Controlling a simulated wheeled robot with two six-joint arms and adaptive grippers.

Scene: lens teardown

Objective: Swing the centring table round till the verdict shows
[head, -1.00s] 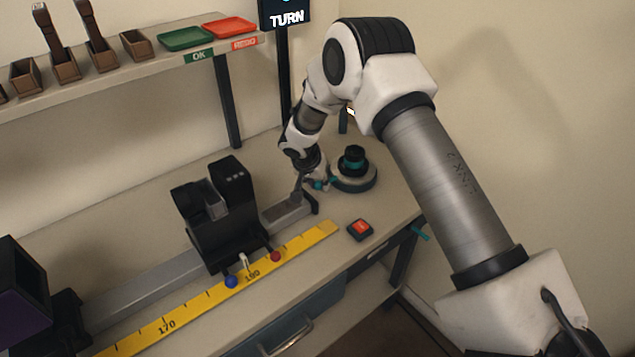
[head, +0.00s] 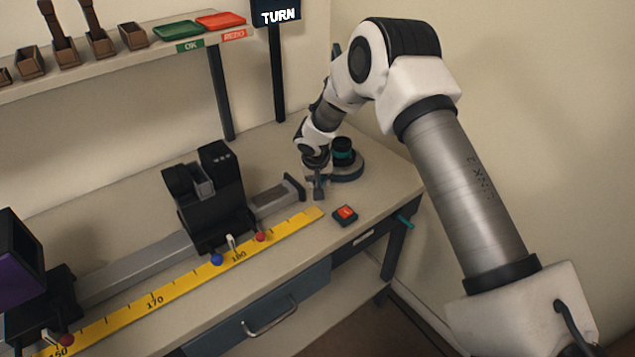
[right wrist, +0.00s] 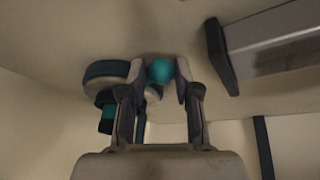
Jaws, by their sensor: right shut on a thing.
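The round centring table (head: 350,174) stands at the right end of the bench with a dark and teal lens part (head: 342,150) on top. My right gripper (head: 317,188) is at the table's front-left side. In the right wrist view its fingers (right wrist: 167,72) are shut on a teal ball knob (right wrist: 160,70) beside the table (right wrist: 106,70). The knob is hidden in the head view. The dark screen (head: 277,12) on a post reads TURN. My left gripper is not in view.
A red button box (head: 345,215) sits in front of the gripper. A grey rail (head: 140,270) with a black carriage (head: 210,200) ends just left of the gripper. A yellow scale (head: 190,289) runs along the front. A shelf (head: 110,65) holds green and red trays.

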